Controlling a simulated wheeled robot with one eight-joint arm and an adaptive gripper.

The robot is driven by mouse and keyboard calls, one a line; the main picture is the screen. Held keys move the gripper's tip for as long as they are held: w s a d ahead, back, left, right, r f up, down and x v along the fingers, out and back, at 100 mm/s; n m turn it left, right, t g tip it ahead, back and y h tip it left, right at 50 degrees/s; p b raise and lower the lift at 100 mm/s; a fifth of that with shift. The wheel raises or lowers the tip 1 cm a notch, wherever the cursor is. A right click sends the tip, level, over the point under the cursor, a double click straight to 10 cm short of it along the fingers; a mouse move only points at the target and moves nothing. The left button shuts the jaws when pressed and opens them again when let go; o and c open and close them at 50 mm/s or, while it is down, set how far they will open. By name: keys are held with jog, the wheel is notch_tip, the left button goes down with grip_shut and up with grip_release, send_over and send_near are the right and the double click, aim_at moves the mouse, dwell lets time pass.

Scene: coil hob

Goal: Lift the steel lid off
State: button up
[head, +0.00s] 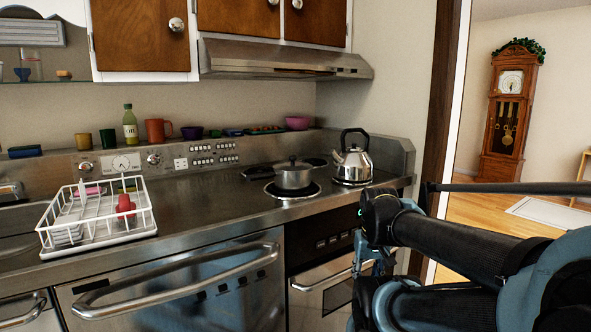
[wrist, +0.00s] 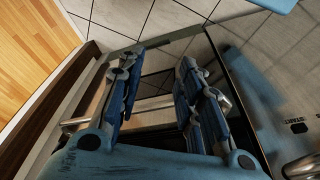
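The steel lid (head: 293,165) sits on a small steel pot (head: 295,180) on the front left coil of the hob. The lid has a dark knob on top. My gripper (head: 364,268) hangs low in front of the oven, to the right of the pot and below the counter edge, well apart from the lid. The wrist view shows my gripper (wrist: 157,72) pointing down with its two blue fingers spread and nothing between them. The lid and pot do not show in the wrist view.
A steel kettle (head: 352,162) with a black handle stands right of the pot. A white dish rack (head: 98,222) stands on the counter at left. A range hood (head: 285,62) hangs above. The oven door handle (head: 325,282) juts out near my gripper. The counter between rack and pot is clear.

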jog(key=o, duration=0.3)
jog(key=w+a+r+n, duration=0.25)
jog(key=w+r, duration=0.25)
jog(key=r, duration=0.4)
jog(key=w+a+r+n+g, duration=0.1)
jog(key=w+a+r+n, duration=0.15)
jog(key=w+r, duration=0.4)
jog(key=w+a+r+n, duration=0.1)
jog(key=w+r+n, duration=0.3)
jog(key=r, duration=0.6)
jog(key=w+a+r+n+g, duration=0.1)
jog(key=w+a+r+n, duration=0.5)
jog(key=w+a+r, duration=0.3)
jog(key=w+a+r+n, duration=0.5)
jog(key=w+a+r, duration=0.15)
jog(key=r, duration=0.45)
send_near(293, 162)
jog(key=shift+w+f, duration=0.45)
jog(key=shift+w, duration=0.2)
jog(key=shift+s+f, duration=0.15)
jog(key=shift+f, duration=2.75)
grip_shut()
